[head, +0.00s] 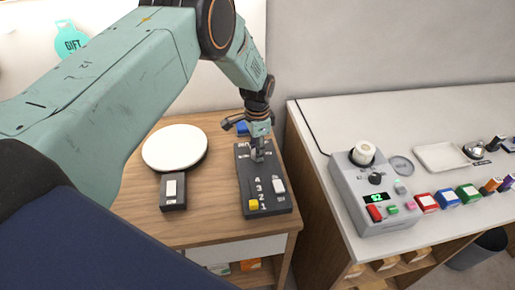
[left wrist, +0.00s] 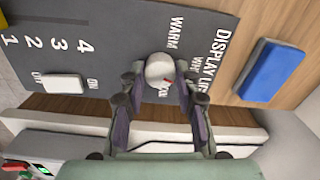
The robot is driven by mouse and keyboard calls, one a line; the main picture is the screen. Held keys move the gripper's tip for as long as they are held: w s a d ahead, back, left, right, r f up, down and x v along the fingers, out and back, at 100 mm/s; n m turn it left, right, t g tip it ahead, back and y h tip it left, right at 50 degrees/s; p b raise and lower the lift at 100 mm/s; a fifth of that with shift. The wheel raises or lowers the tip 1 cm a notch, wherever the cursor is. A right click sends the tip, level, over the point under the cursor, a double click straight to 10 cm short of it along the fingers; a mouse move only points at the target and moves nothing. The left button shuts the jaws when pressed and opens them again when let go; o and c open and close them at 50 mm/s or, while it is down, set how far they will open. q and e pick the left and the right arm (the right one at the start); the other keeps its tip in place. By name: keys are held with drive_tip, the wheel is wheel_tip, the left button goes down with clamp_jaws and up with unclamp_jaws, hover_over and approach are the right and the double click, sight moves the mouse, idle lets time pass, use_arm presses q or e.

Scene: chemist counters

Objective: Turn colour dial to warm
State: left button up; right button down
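The round pale colour dial (left wrist: 159,68) sits on the dark grey control panel (left wrist: 110,45), which also shows in the head view (head: 246,180). The panel reads "DISPLAY LI…" and "WARM"; other labels near the dial are partly covered. In the wrist view, a small red mark shows on the dial's lower right, away from "WARM". My left gripper (left wrist: 160,85) has one finger on each side of the dial, very close to it; contact is unclear. It also shows above the panel's far end in the head view (head: 258,150), hiding the dial. My right gripper is not in view.
The panel has a white switch (head: 279,186) and a yellow slider (head: 253,204). A white round plate (head: 175,148) and a small switch box (head: 173,191) are to its left. A blue block (left wrist: 270,70) is close beside my gripper. A grey device (head: 366,195) stands on the right counter.

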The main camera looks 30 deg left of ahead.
use_arm(q)
drive_tip(key=o, duration=0.4)
drive_tip(key=shift+s+a, duration=0.1)
drive_tip(key=shift+o, duration=0.2)
drive_tip(key=shift+r, duration=0.1)
drive_tip(key=shift+r, duration=0.3)
wheel_tip(320, 180, up, 11)
drive_tip(key=shift+r, duration=0.15)
